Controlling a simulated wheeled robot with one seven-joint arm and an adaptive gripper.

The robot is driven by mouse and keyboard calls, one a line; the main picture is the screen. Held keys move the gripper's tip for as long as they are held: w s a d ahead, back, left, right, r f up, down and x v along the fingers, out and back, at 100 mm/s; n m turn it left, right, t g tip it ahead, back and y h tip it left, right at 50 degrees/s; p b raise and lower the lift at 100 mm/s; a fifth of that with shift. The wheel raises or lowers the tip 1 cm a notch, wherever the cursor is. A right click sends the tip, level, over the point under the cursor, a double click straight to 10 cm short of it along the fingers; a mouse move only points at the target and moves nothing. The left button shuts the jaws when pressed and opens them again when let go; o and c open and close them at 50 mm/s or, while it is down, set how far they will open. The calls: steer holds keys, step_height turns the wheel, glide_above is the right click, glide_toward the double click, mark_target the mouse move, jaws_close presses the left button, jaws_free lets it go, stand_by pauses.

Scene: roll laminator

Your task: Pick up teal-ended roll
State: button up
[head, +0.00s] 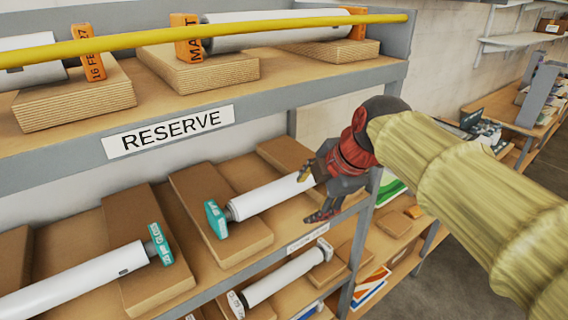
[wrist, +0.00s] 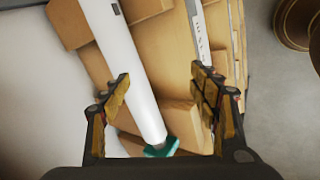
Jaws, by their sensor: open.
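A white roll (head: 265,197) with a teal end block (head: 215,218) lies on brown supports on the middle shelf in the head view. My gripper (head: 310,195) is open around the right part of this roll, with the roll's right end hidden behind it. In the wrist view a white roll (wrist: 125,65) runs between the open fingers (wrist: 161,74), and a teal end (wrist: 160,148) shows near the palm. I cannot tell whether the fingers touch the roll. Another white roll (head: 80,283) with a teal end (head: 159,243) lies to the left on the same shelf.
The upper shelf, labelled RESERVE (head: 172,130), holds white rolls with orange ends (head: 187,38) behind a yellow bar (head: 230,33). A lower roll (head: 283,280) lies beneath the middle shelf's front edge. A grey shelf post (head: 358,250) stands beside my gripper.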

mark_target(288, 183)
step_height(288, 183, up, 4)
steer(key=w+a+n+p, duration=0.2)
steer(key=w+n, duration=0.1)
steer(key=x, duration=0.2)
steer(key=p+x, duration=0.1)
steer(key=x, duration=0.4)
steer(key=shift+w+a+f+p, duration=0.1)
steer(key=shift+a+f+p, duration=0.1)
steer(key=shift+a+p, duration=0.2)
steer(key=shift+c, duration=1.4)
jaws_close()
steer(key=shift+r, duration=0.15)
